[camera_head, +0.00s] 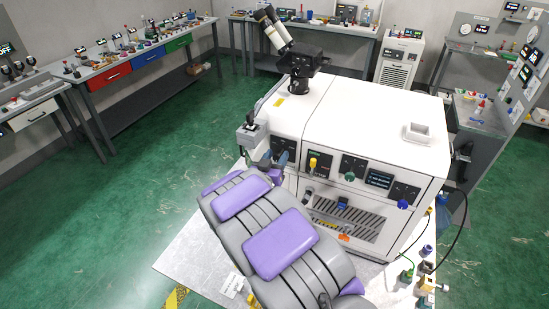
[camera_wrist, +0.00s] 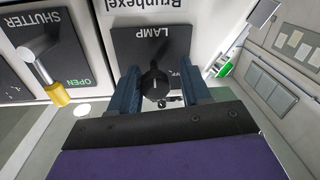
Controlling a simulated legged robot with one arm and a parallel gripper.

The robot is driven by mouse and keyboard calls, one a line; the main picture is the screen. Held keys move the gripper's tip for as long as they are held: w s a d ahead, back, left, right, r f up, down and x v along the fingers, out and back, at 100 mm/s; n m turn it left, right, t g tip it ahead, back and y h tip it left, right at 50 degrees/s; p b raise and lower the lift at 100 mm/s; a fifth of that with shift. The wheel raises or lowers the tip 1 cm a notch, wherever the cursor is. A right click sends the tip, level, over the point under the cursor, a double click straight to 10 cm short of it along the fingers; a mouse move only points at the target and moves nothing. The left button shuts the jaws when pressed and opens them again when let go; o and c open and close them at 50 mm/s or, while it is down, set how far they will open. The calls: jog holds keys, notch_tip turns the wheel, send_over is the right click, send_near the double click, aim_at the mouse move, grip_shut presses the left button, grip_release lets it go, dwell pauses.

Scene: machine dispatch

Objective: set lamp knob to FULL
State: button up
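The lamp knob (camera_wrist: 154,84) is black and sits on a dark panel (camera_wrist: 151,44) marked LAMP, seen in the wrist view. Its white mark is partly visible, but I cannot read the setting; the labels around it are mostly hidden. My gripper (camera_wrist: 160,92) is open, one blue finger on each side of the knob with gaps visible between. In the head view my gripper (camera_head: 272,160) is at the left part of the white machine's (camera_head: 345,110) front face, and the lamp knob cannot be made out there.
A shutter lever with a yellow handle (camera_wrist: 57,94) is left of the lamp panel, near a green OPEN label. In the head view the yellow handle (camera_head: 313,163), a green knob (camera_head: 349,176) and a blue knob (camera_head: 402,204) line the machine front. Green floor lies open at left.

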jog(key=shift+d, duration=0.35)
jog(key=shift+c, duration=1.4)
jog(key=shift+a, duration=0.15)
jog(key=c, duration=0.5)
jog(key=shift+c, duration=0.2)
jog(key=shift+f+b, duration=0.1)
jog(key=shift+b, duration=0.2)
jog(key=m+b, duration=0.2)
jog(key=b, duration=0.1)
jog(key=shift+f+m, duration=0.15)
jog(key=shift+m, duration=0.25)
jog(key=m+b, duration=0.4)
jog(key=b, duration=0.1)
jog(key=shift+a+m, duration=0.1)
jog(key=shift+m, duration=0.2)
jog(key=m+b, duration=0.4)
jog(key=shift+m+h+b, duration=0.3)
jog(key=shift+m+h, duration=0.1)
jog(key=shift+r, duration=0.25)
